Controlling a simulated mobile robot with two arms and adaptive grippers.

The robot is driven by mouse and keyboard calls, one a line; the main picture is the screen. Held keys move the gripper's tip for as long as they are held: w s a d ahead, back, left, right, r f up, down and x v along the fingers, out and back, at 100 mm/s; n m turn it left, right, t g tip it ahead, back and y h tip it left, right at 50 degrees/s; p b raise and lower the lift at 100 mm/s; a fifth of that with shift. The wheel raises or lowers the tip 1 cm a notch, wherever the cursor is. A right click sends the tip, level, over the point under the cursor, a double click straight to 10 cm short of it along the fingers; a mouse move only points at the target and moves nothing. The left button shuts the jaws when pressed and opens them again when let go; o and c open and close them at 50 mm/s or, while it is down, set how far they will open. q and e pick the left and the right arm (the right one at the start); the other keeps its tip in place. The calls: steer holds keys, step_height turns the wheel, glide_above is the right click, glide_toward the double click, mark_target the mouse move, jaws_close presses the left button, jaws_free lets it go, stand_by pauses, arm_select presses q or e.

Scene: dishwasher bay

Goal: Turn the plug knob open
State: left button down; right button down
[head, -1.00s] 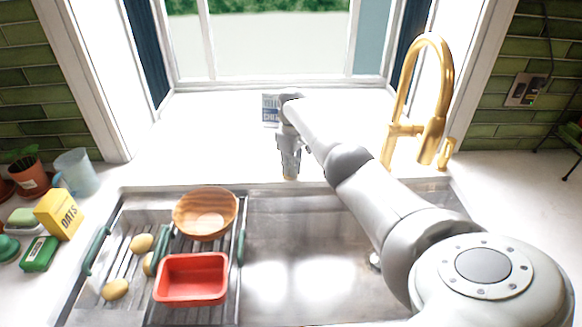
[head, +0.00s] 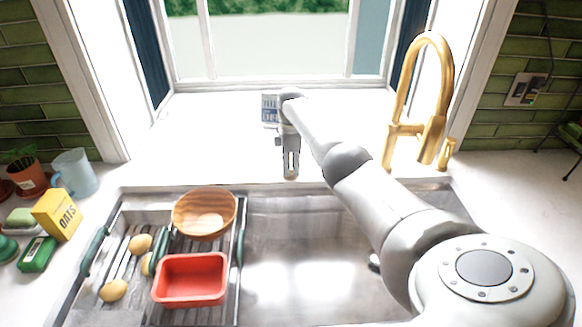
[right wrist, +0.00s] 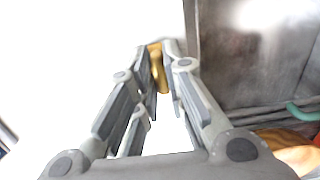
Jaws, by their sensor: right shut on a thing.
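The plug knob (right wrist: 157,72) is a small gold piece between the fingertips in the right wrist view. My right gripper (head: 290,174) points down at the white counter behind the sink, just past its back edge. It is shut on the knob, with a finger on either side, as the right wrist view (right wrist: 158,58) shows. In the head view the gripper hides the knob. My left gripper is not in view.
The steel sink (head: 300,235) lies in front of the gripper. A gold faucet (head: 447,75) stands to the right. A rack at the left holds a wooden bowl (head: 205,214) and a red tub (head: 190,280).

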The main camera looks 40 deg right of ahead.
mark_target(291, 169)
steer(key=shift+r, duration=0.1)
stand_by(0.3)
steer(key=c, duration=1.5)
jaws_free()
step_height(291, 169, up, 12)
